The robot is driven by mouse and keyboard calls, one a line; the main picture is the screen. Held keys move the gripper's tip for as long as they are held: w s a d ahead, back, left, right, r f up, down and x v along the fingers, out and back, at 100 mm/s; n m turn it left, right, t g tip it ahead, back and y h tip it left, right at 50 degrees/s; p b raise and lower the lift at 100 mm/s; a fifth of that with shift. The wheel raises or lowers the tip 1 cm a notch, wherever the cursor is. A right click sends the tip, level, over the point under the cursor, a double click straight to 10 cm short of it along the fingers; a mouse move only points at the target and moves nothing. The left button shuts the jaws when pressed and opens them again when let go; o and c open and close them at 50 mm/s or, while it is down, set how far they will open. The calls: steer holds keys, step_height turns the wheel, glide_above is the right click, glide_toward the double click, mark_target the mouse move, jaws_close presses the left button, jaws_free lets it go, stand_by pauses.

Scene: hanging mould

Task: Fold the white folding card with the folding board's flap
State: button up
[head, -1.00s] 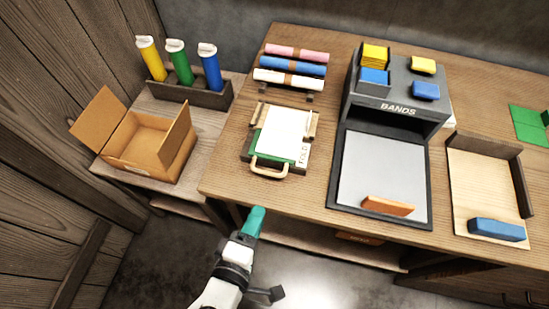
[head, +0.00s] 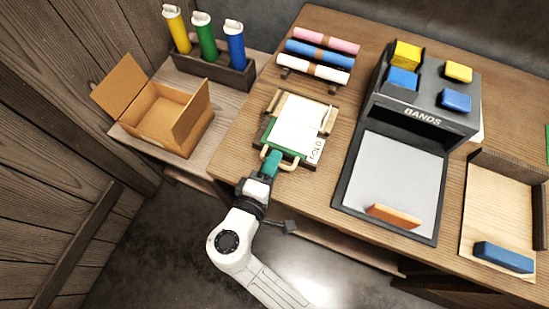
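The white folding card (head: 297,121) lies flat on the folding board, towards the back of the table's left part. A pale looped handle (head: 265,152) sits at the flap's front edge. My gripper (head: 272,160), with teal fingers, is at this handle, coming from the front. Its fingers overlap the handle in the view and hide part of it. I cannot tell whether they are closed on it.
A rack with pink, blue and white rolls (head: 318,60) stands behind the board. The BANDS station (head: 341,180) is to the right. An open cardboard box (head: 185,124) and a holder of bottles (head: 216,67) stand on the lower left shelf. A wooden tray (head: 487,205) is far right.

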steer(key=shift+w+d+f, duration=0.15)
steer(key=shift+w+d, duration=0.05)
steer(key=shift+w, duration=0.35)
steer(key=shift+c, duration=0.4)
jaws_close()
